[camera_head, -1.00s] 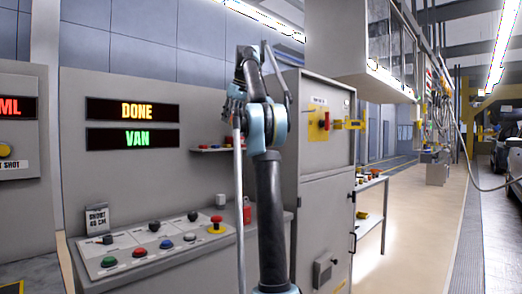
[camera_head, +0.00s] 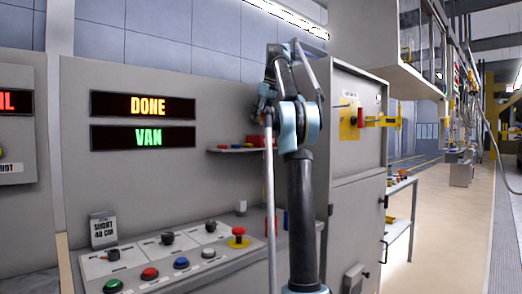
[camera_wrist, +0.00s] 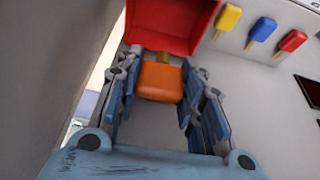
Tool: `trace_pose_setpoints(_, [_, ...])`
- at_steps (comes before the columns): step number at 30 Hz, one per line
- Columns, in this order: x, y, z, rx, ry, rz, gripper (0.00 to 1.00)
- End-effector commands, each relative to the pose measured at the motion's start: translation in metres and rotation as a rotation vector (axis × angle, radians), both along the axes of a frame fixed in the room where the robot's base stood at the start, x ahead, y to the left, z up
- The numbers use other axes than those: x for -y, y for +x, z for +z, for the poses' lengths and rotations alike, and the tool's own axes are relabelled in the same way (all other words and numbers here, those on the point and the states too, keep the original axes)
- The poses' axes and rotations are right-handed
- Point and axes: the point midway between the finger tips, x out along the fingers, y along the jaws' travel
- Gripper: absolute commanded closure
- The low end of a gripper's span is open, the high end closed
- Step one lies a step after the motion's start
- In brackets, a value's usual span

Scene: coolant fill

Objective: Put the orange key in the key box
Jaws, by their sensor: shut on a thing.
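My gripper (camera_wrist: 160,95) is shut on the orange key (camera_wrist: 160,82) in the wrist view, with the key's head between the two fingers. The key's short brass end points up in the picture, at the edge of an open red box (camera_wrist: 172,22), which I take as the key box. I cannot tell whether the brass end touches the box. In the head view my gripper (camera_head: 264,108) is above the right end of a small wall shelf (camera_head: 240,149); the orange key cannot be made out there.
A yellow key (camera_wrist: 228,18), a blue key (camera_wrist: 262,30) and a red key (camera_wrist: 292,41) lie in a row right of the box. A control desk (camera_head: 180,262) with several buttons stands below the shelf. A grey cabinet (camera_head: 357,150) is close on the right.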

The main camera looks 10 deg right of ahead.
Motion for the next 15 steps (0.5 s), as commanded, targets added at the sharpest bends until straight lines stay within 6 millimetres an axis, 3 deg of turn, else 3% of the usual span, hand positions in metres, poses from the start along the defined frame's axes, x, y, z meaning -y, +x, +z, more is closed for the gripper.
trace_pose_setpoints(7, [0.005, 0.0, -0.006, 0.0, 0.0, -0.005, 0.83])
trace_pose_setpoints(15, [0.006, 0.0, -0.039, 0.0, 0.0, -0.007, 0.83])
